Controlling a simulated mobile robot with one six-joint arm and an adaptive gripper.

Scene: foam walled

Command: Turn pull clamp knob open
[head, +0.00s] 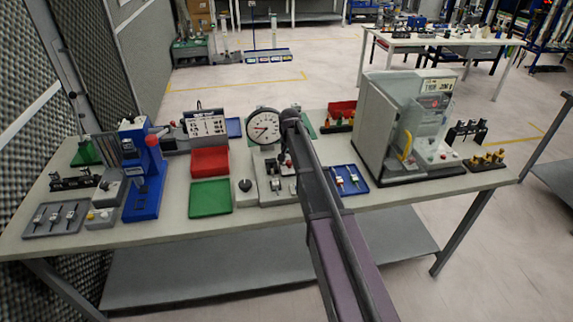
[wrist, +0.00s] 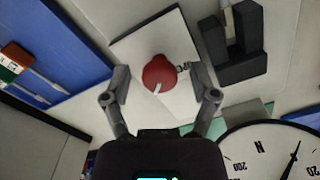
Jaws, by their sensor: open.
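The clamp knob (wrist: 158,72) is a round red knob with a white mark on its face, on a pale rectangular plate (wrist: 145,40) in the wrist view. My gripper (wrist: 163,84) is open, with one finger on each side of the knob and visible gaps between. Whether the fingers reach down to the knob's height is hard to tell. In the head view my gripper (head: 286,160) is over the middle of the bench, beside the dial gauge, and my arm hides the knob.
The round dial gauge (head: 264,127) stands close by; it also shows in the wrist view (wrist: 265,158). A dark bracket (wrist: 235,45) is right of the knob. A blue tray with tools (head: 347,180) lies to the right, before a grey machine enclosure (head: 376,125). Red (head: 210,161) and green (head: 211,197) trays lie left.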

